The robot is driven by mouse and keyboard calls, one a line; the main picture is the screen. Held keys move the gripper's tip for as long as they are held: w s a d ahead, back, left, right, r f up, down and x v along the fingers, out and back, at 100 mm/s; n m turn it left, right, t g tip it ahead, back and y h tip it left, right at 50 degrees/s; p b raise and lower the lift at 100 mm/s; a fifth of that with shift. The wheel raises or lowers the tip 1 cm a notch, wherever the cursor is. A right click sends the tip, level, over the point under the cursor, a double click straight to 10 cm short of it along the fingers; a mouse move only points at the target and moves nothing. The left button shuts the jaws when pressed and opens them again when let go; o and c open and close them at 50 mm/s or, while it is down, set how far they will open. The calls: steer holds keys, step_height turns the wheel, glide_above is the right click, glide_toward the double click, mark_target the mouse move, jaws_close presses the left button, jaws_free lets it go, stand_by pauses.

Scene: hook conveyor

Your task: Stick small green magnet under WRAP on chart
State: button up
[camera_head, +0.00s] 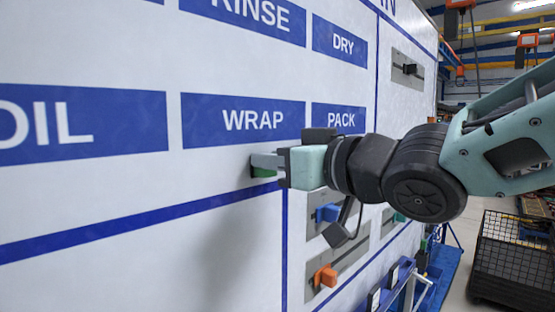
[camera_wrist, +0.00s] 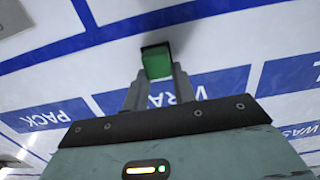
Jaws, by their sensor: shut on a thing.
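The small green magnet (camera_head: 264,172) is between the fingertips of my gripper (camera_head: 268,160), just below the WRAP label (camera_head: 243,120) on the white chart (camera_head: 215,180). My gripper is shut on it. In the wrist view the green magnet (camera_wrist: 157,61) shows beyond the fingertips (camera_wrist: 157,80), with the WRAP label (camera_wrist: 210,85) partly hidden behind the fingers. The magnet is at or very near the chart surface; I cannot tell for sure whether it touches.
To the right, below PACK (camera_head: 339,118), a blue magnet (camera_head: 328,213) and an orange magnet (camera_head: 326,276) sit on grey strips. A black magnet (camera_head: 410,69) is on a grey strip at upper right. A dark mesh crate (camera_head: 512,258) stands on the floor at right.

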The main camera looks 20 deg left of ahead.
steer(key=shift+a, duration=0.1)
stand_by(0.3)
steer(key=o, duration=1)
steer(key=shift+c, duration=0.2)
steer(key=f+b+v, duration=0.1)
steer(key=b+v, duration=0.2)
steer(key=v, duration=1.4)
steer(key=w+d+f+m+t+h, duration=0.1)
steer(key=w+d+f+m+h, duration=0.15)
steer(key=f+h, duration=0.4)
steer(key=w+d+f+m+t+h, duration=0.1)
steer(key=d+f+m+h, duration=0.25)
steer(key=f, duration=0.65)
steer(key=s+d+f+g+h, duration=0.2)
steer(key=s+d+f+g, duration=0.2)
steer(key=s+f, duration=0.3)
steer(key=s+d+f+g+h+b, duration=0.1)
steer(key=s+d+f+g+h, duration=0.2)
steer(key=s+d+f, duration=0.3)
step_height(320, 180, down, 3)
steer(key=shift+s+r+g, duration=0.2)
steer(key=shift+s+g, duration=0.7)
steer(key=shift+s, duration=0.35)
